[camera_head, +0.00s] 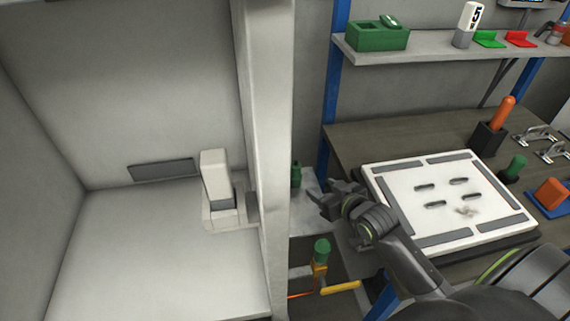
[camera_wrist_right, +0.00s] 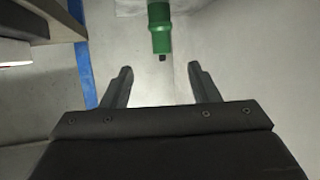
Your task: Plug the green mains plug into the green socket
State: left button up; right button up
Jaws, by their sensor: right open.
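My right gripper (camera_head: 326,198) is open and empty, beside the edge of the pale upright panel. In the right wrist view, its two fingers (camera_wrist_right: 160,70) stand apart. A green cylindrical piece with a narrower dark tip (camera_wrist_right: 159,27) lies just beyond them, roughly in line with the gap and not gripped. A small green item (camera_head: 296,175) sits by the panel edge, partly hidden. A second green rounded piece (camera_head: 321,249) stands lower down on a yellow-orange part. I cannot tell which is the plug or the socket. My left gripper is out of view.
The pale upright panel (camera_head: 270,130) separates the grey bay from the workbench. A white block (camera_head: 215,175) stands in the bay. A white slotted board (camera_head: 450,225) lies on the bench, near an orange-handled tool (camera_head: 503,115). A shelf (camera_head: 440,57) runs above.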

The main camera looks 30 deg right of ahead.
aim_at(298, 172)
jog(key=x, duration=0.5)
jog(key=shift+w+r, duration=0.1)
jog(key=shift+r, duration=0.05)
jog(key=x, duration=0.5)
jog(key=shift+w, duration=0.15)
jog(key=shift+w+f, duration=0.2)
jog(key=shift+w, duration=0.1)
jog(key=shift+w+f, duration=0.2)
jog(key=shift+w, duration=0.15)
jog(key=shift+w+f+p, duration=0.15)
jog(key=shift+w+p, duration=0.15)
jog(key=shift+w, duration=0.15)
jog(key=shift+x, duration=2.1)
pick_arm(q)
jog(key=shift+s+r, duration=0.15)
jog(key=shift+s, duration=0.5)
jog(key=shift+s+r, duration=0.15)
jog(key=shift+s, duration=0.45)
pick_arm(e)
jog(key=shift+s+f, duration=0.1)
